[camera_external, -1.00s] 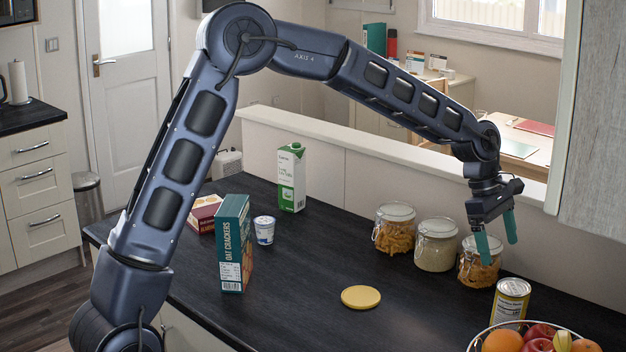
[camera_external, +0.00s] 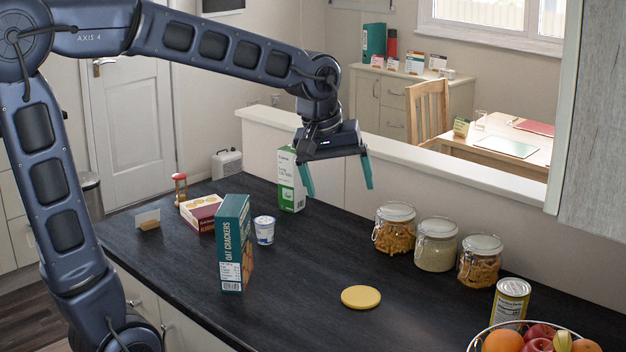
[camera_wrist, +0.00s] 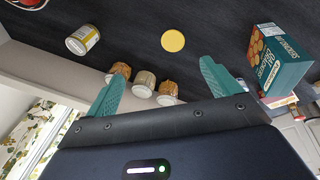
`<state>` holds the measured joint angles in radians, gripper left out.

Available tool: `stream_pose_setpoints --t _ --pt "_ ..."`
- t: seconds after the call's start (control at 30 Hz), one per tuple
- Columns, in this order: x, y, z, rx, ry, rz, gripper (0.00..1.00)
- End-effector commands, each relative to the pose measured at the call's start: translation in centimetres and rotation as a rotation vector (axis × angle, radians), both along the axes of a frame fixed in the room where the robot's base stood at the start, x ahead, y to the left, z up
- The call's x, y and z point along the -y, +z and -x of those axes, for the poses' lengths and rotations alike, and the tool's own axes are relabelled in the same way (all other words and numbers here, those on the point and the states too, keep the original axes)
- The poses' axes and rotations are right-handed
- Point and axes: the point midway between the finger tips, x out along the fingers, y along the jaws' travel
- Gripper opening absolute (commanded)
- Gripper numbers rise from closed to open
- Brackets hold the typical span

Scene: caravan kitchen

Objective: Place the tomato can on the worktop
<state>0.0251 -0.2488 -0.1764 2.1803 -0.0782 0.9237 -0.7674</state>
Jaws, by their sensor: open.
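A can with a yellow and white label (camera_external: 511,301) stands upright on the dark worktop (camera_external: 310,300) at the right, just behind the fruit bowl. It is the only can I see; its print is too small to read as tomato. It also shows at the upper left of the wrist view (camera_wrist: 83,40). My gripper (camera_external: 340,192) is open and empty, in the air above the back of the worktop, well left of the can. Its teal fingers are spread in the wrist view (camera_wrist: 161,67).
Glass jars (camera_external: 436,245) stand along the back, left of the can. A yellow disc (camera_external: 361,297) lies on clear worktop. An oat crackers box (camera_external: 233,245), a white tub (camera_external: 264,230) and a carton (camera_external: 290,182) stand left. The fruit bowl (camera_external: 484,335) is front right.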

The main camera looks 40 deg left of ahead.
Motion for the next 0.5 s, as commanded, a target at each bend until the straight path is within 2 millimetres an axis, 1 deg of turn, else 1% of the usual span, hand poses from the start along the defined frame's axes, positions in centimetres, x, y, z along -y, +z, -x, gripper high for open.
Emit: stream_pose_setpoints --t 0.03,0.23,0.37,0.5 --pt "-1.0 0.3 1.6 0.017 -0.031 -0.019 0.89" --pt "-4.7 0.5 7.4 0.064 -0.187 -0.101 0.89" --pt "-6.8 0.1 11.1 0.09 -0.289 -0.151 0.89" --pt "-8.8 -0.8 15.0 0.115 -0.397 -0.202 0.89"
